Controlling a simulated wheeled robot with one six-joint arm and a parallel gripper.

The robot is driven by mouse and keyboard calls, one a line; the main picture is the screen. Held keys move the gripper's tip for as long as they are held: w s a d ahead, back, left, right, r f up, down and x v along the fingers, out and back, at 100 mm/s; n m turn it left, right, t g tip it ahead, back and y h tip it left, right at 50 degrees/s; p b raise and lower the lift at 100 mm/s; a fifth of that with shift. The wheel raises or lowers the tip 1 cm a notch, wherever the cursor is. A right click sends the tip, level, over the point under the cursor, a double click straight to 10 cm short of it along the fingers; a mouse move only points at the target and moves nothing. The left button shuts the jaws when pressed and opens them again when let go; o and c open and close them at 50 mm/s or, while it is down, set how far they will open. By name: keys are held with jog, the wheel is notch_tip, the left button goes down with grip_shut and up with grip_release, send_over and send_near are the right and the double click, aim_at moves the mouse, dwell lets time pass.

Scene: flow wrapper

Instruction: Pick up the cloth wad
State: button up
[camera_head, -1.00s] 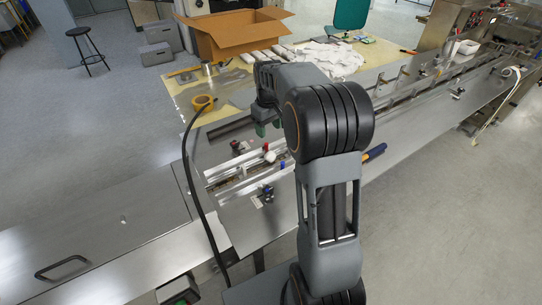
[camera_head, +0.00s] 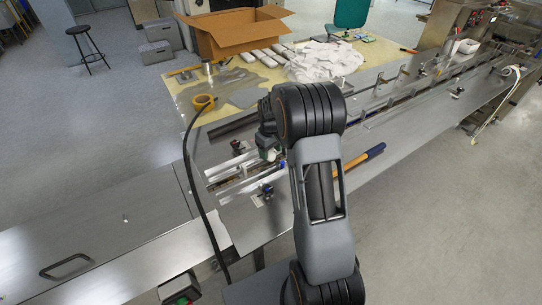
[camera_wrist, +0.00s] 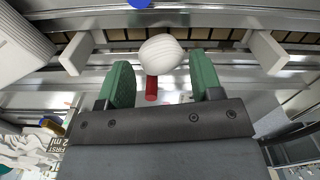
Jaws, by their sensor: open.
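A white, rounded, ribbed wad (camera_wrist: 161,53), which looks like the cloth wad, sits in the machine's rail channel. In the wrist view it lies just beyond and between the green fingertips of my gripper (camera_wrist: 163,68), with a gap on each side. My gripper is open and holds nothing. In the head view my gripper (camera_head: 267,142) is low over the channel, partly hidden by my arm, and a small white part of the wad (camera_head: 271,155) shows beside it. A red cylinder (camera_wrist: 151,89) stands close to the wad, between the fingers.
White upright blocks (camera_wrist: 75,52) and (camera_wrist: 266,52) flank the wad. Blue (camera_head: 266,191) and black knobs stand along the rails. A yellow-and-blue handled tool (camera_head: 362,159) lies right of my arm.

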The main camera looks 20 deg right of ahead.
jog(key=shift+f, duration=1.3)
jog(key=c, duration=0.7)
jog(key=shift+o, duration=0.2)
jog(key=shift+r, duration=0.1)
